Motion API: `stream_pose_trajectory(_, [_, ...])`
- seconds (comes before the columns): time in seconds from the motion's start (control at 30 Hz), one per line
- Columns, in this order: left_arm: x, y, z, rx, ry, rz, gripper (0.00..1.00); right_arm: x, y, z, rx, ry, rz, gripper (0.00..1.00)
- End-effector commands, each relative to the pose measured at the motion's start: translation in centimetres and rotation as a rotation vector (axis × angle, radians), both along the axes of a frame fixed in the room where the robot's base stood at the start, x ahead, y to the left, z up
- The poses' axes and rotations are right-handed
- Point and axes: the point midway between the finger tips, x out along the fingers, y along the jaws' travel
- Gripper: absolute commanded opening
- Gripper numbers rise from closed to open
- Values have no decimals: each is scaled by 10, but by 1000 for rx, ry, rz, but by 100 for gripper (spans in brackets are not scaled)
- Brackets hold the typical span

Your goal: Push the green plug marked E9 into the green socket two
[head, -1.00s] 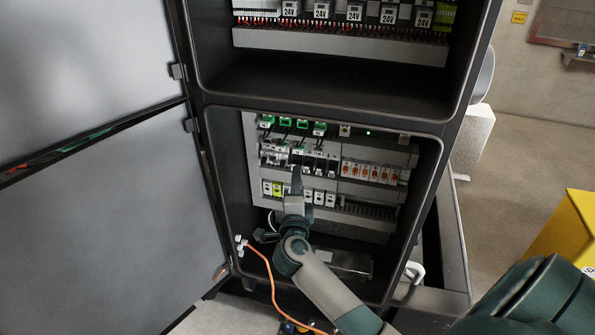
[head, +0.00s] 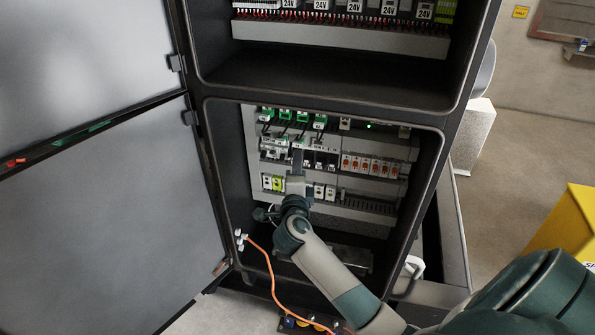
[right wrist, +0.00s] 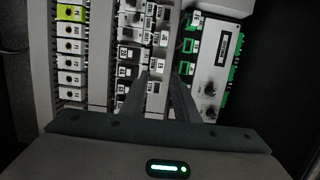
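Green connectors (head: 302,116) with black leads sit in a row at the top of the lower cabinet bay. In the right wrist view green connectors (right wrist: 188,45) with white labels line the side of a white unit (right wrist: 216,62). My right gripper (head: 298,158) is inside the bay, in front of the middle row of modules and below the green row. In the right wrist view its fingers (right wrist: 160,80) are parted, with labelled modules showing between them and no clear held plug. My left gripper is not in view.
White terminal blocks (right wrist: 71,62) stand left of the fingers in the right wrist view. Orange-marked modules (head: 370,165) lie right of the gripper. The bay's dark frame (head: 440,150) and open door (head: 110,210) flank it. An orange cable (head: 270,270) hangs at the lower left.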

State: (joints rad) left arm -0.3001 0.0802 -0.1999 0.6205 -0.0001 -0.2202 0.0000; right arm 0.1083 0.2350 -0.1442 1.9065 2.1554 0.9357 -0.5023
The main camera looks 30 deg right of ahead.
Motion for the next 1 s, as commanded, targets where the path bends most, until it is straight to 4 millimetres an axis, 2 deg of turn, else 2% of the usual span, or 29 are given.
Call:
stream_pose_trajectory(0.33, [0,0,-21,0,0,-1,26,27,-22,-3,-2,-1,-2,28])
stream_pose_trajectory(0.4, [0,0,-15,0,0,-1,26,33,-26,2,-2,0,-3,28])
stream_pose_trajectory(0.7, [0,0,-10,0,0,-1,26,54,-41,1,-2,0,-1,28])
stream_pose_trajectory(1.0, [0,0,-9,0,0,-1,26,63,-47,0,-1,1,-1,28])
